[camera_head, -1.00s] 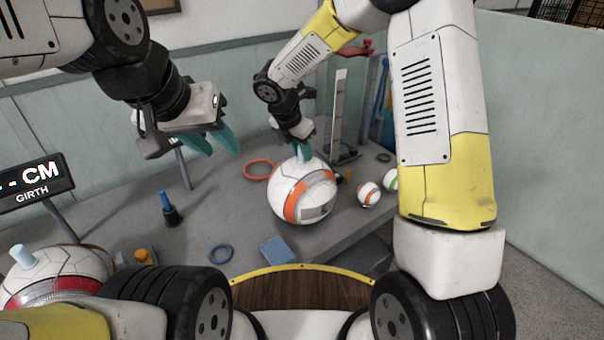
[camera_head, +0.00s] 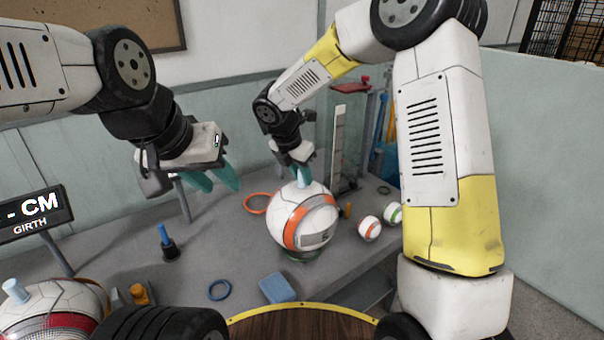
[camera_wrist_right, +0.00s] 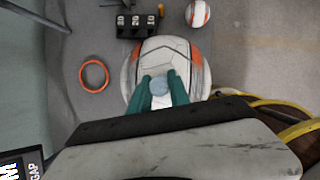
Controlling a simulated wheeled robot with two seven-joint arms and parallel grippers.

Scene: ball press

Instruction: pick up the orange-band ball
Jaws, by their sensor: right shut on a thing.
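The large white orange-band ball (camera_head: 318,209) is at the middle of the bench, upright, with a light-blue knob (camera_head: 302,181) on top. My right gripper (camera_head: 303,172) is above it, its teal fingers shut on the knob. In the right wrist view the fingers (camera_wrist_right: 160,95) close on both sides of the knob (camera_wrist_right: 159,85), with the ball (camera_wrist_right: 178,47) below. The ball appears slightly raised above a green ring-shaped seat (camera_head: 302,257), most of which it hides. My left gripper (camera_head: 213,181) is open and empty, above the bench to the left.
Small balls with orange (camera_head: 369,229) and green (camera_head: 392,213) bands lie right of the large ball. An orange ring (camera_head: 256,204), blue ring (camera_head: 219,290) and blue block (camera_head: 278,288) lie nearby. A red-banded ball (camera_head: 62,300) and GIRTH display (camera_head: 30,214) are at left.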

